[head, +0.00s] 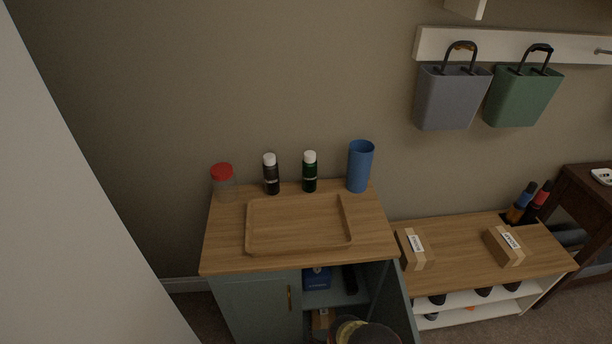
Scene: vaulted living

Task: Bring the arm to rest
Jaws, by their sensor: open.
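My gripper is not in view, and I cannot make out my arm with certainty. Two rounded shapes, one yellowish and one dark, show at the bottom edge in front of the cabinet; they are cut off and I cannot tell what they are.
A wood-topped cabinet (225,256) bears an empty wooden tray (300,226), a red-lidded jar (224,184), two dark bottles and a blue cup (359,167). Its right side is open. A low bench (455,245) with boxes stands right. Two bags hang above. A pale surface fills the left.

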